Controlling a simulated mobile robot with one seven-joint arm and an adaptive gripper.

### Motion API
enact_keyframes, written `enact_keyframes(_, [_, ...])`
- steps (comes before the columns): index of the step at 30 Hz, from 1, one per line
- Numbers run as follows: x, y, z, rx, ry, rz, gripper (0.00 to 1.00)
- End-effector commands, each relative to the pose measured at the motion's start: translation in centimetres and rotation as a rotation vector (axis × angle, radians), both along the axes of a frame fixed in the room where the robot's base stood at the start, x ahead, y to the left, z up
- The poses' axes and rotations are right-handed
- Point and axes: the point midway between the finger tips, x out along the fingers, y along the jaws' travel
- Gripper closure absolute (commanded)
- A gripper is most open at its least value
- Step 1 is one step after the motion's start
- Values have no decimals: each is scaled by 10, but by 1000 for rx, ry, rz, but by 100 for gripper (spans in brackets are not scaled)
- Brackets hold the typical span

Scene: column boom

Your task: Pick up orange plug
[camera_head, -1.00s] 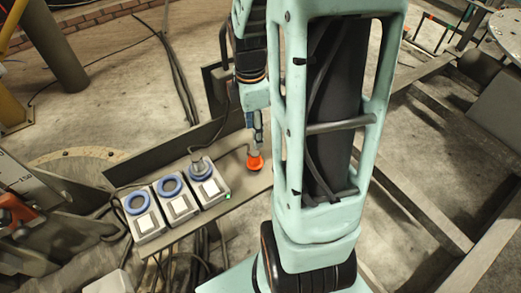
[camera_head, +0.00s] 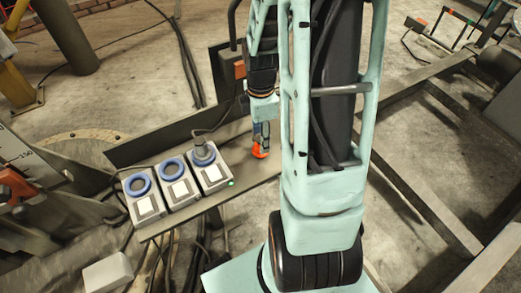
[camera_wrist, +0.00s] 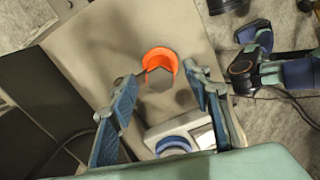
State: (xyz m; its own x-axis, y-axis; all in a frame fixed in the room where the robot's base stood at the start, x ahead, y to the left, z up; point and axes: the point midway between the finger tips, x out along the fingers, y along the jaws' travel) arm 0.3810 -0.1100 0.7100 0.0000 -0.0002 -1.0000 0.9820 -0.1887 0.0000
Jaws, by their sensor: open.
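The orange plug (camera_head: 261,153) is on the flat grey shelf (camera_head: 236,135), to the right of the row of sockets. In the wrist view the orange plug (camera_wrist: 160,60) shows as an orange ring around a grey end, between the fingertips. My gripper (camera_head: 262,136) is open and points down at the plug. In the wrist view my gripper (camera_wrist: 160,78) has one blue finger on each side of the plug, with visible gaps. In the head view my gripper hides the plug's upper part.
Several grey socket boxes with blue rings stand left of the plug; the nearest (camera_head: 212,176) has a dark plug (camera_head: 203,152) with a cable in it and a lit green lamp. A dark upright plate (camera_head: 160,147) runs behind the shelf.

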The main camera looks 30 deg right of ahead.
Motion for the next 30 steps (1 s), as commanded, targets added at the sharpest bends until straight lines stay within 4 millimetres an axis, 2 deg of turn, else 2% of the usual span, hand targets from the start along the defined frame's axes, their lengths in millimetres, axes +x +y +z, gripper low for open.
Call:
enact_keyframes(1, [-1, 1, -11, 2, 4, 1, 55])
enact_keyframes(3, [-1, 1, -18, 0, 2, 1, 55])
enact_keyframes(10, [0, 0, -18, 0, 0, 0, 55])
enact_keyframes(22, [0, 0, -18, 0, 0, 0, 99])
enact_keyframes(30, [0, 0, -16, 0, -1, 0, 100])
